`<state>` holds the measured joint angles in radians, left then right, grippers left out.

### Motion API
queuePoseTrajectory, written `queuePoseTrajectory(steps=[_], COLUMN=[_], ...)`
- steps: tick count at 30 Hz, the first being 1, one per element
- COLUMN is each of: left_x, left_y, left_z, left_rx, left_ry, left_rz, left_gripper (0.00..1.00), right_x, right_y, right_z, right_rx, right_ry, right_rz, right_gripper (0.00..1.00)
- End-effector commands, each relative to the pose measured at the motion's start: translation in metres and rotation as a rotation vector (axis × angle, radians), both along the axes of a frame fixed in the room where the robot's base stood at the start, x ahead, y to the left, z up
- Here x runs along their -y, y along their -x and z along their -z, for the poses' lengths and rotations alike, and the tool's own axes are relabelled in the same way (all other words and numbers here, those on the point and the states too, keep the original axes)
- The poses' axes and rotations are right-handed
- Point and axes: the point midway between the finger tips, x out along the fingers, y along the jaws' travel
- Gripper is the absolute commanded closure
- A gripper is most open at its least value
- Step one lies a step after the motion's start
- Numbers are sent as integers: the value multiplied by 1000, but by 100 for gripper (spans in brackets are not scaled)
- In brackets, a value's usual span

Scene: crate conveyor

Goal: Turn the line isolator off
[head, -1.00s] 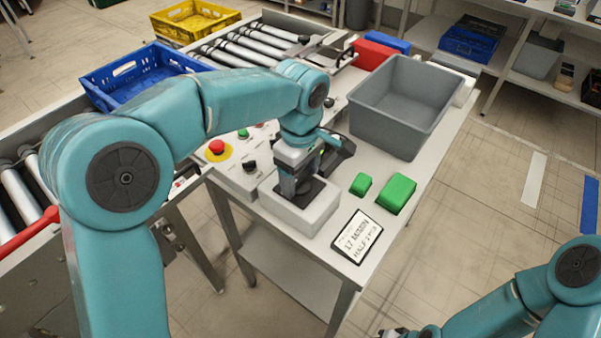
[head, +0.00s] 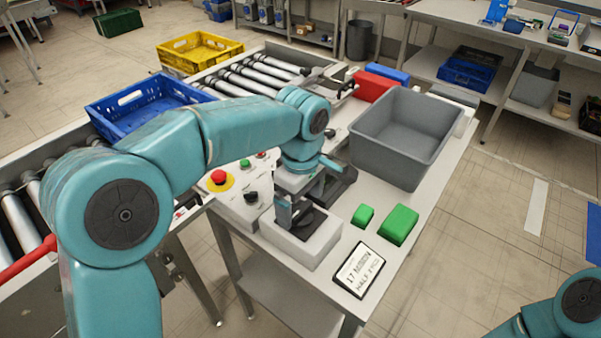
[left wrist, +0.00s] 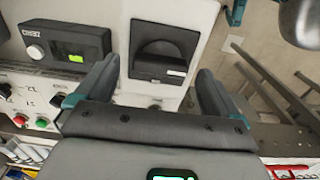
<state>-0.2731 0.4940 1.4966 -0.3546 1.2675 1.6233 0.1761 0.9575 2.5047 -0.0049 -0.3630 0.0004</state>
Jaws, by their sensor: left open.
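The line isolator looks to be the black square plate with a dark rounded knob (left wrist: 160,48) on a pale grey box, seen in the left wrist view. In the head view its pale box (head: 318,250) stands at the table's near corner, its dark top partly hidden by my gripper. My left gripper (head: 300,208) is over that box, pointing down. In the left wrist view its open fingers (left wrist: 157,84) lie either side of the knob's line, with nothing between them. I cannot tell whether they touch the knob. My right gripper is out of view.
A control panel with a red emergency button (head: 219,178) and a black knob (head: 251,197) is beside the box. A grey bin (head: 402,140), green blocks (head: 398,226) and a label card (head: 359,270) are on the table to the right. A blue crate (head: 140,108) is behind my arm.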

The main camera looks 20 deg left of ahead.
Motion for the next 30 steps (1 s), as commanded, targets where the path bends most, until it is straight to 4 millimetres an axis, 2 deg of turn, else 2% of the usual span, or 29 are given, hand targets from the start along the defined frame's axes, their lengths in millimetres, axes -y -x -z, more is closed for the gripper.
queuePoseTrajectory(steps=[9,15,21,30], left_x=[0,0,0,-1], left_y=[-1,0,0,0], left_z=[-84,-128,-148,-150], left_rx=[7,5,2,1], left_ry=[2,2,1,0], left_rz=[0,0,1,0], left_gripper=[4,4,4,4], right_x=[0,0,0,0], right_y=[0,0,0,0], right_z=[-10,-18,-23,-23], right_rx=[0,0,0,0], right_ry=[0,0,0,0], right_rz=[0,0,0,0], right_gripper=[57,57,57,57])
